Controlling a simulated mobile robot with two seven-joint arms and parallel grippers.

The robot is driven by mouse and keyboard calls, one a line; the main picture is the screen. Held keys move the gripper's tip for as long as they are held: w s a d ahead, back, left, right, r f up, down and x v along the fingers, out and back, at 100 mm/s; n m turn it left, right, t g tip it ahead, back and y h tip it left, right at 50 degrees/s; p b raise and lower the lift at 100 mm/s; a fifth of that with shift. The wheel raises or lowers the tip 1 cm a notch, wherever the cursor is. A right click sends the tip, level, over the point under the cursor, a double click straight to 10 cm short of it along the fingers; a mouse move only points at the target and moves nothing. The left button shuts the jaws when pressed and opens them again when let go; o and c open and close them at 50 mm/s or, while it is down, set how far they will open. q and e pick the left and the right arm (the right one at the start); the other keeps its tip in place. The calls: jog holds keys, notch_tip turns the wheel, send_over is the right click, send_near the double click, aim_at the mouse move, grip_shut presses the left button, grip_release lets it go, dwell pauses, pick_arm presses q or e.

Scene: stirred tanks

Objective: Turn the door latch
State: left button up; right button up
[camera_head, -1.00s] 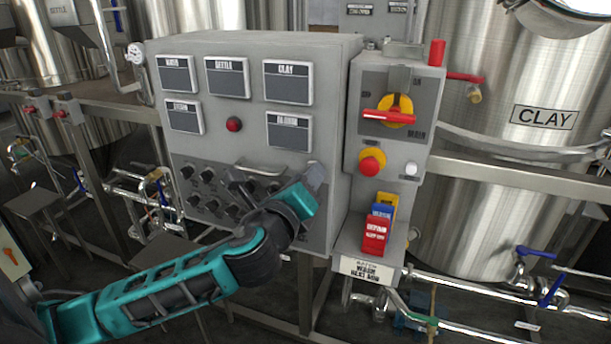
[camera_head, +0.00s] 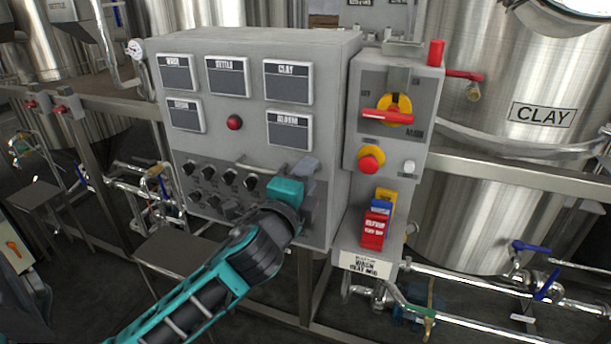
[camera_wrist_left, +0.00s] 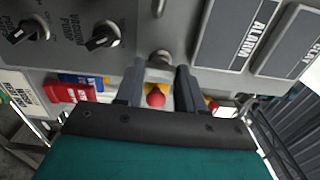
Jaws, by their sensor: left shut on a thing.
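The grey control cabinet (camera_head: 330,120) has label plates on its front and rows of black knobs below. My left gripper (camera_head: 304,169) is at the lower right of this front, by the cabinet's right edge. In the left wrist view its two dark fingers (camera_wrist_left: 161,72) stand on either side of a small round metal latch (camera_wrist_left: 160,58), and the gripper is shut on it. The latch is hidden by my gripper in the head view, so its angle is hard to tell. My right gripper is not in view.
A switch box with a red-handled yellow rotary switch (camera_head: 389,115) and a red push button (camera_head: 370,160) juts out at the right. Red, blue and yellow tags (camera_head: 374,230) hang below. Steel tanks and pipes surround the cabinet.

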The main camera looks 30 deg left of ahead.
pick_arm(q)
jog(key=shift+n, duration=0.4)
jog(key=o, duration=1)
jog(key=shift+o, duration=0.2)
jog(key=shift+s, duration=0.1)
jog(key=p+v, duration=0.1)
jog(key=v, duration=1.1)
jog(key=shift+s+d, duration=0.15)
jog(key=shift+s, duration=0.2)
